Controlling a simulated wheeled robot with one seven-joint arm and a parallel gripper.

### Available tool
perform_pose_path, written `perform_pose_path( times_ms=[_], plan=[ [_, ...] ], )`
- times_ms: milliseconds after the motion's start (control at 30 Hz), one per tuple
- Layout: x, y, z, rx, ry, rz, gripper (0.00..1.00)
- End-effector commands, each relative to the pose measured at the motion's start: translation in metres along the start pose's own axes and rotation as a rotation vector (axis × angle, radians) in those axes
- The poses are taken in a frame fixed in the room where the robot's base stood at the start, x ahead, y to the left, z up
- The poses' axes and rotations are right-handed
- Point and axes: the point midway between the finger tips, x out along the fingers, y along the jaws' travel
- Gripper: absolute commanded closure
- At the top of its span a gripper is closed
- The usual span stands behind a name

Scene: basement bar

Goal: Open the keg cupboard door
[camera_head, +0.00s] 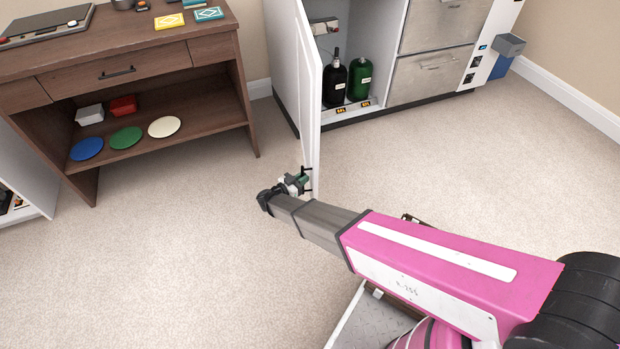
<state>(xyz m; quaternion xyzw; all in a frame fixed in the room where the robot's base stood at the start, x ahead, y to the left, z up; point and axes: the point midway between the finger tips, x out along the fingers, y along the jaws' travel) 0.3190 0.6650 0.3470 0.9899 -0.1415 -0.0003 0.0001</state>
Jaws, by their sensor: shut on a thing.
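The keg cupboard door (307,95) is a white panel that stands swung well out from the white cabinet, seen nearly edge-on. Inside the open cupboard stand a black keg (334,82) and a green keg (360,77), with small yellow labels on the sill below them. My gripper (303,182) is at the lower outer edge of the door, shut on its dark handle. The fingers are small in this view, and part of the grip is hard to make out.
A brown wooden table (190,58) with a drawer and lower shelf stands at the left. Stainless drawers (432,75) are right of the cupboard, and a blue bin (503,58) is beyond them. Carpet (200,240) is clear around the door's free edge.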

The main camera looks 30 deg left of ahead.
Motion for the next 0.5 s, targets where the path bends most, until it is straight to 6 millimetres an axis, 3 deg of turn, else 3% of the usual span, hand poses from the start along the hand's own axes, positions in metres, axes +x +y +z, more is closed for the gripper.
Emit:
perform_pose_path(
  times_ms=[467, 500],
  plan=[
    [-0.0038, 0.0011, -0.0007, -0.004, 0.001, 0.006, 1.00],
    [-0.0038, 0.0011, -0.0007, -0.004, 0.001, 0.006, 0.75]
  ],
)
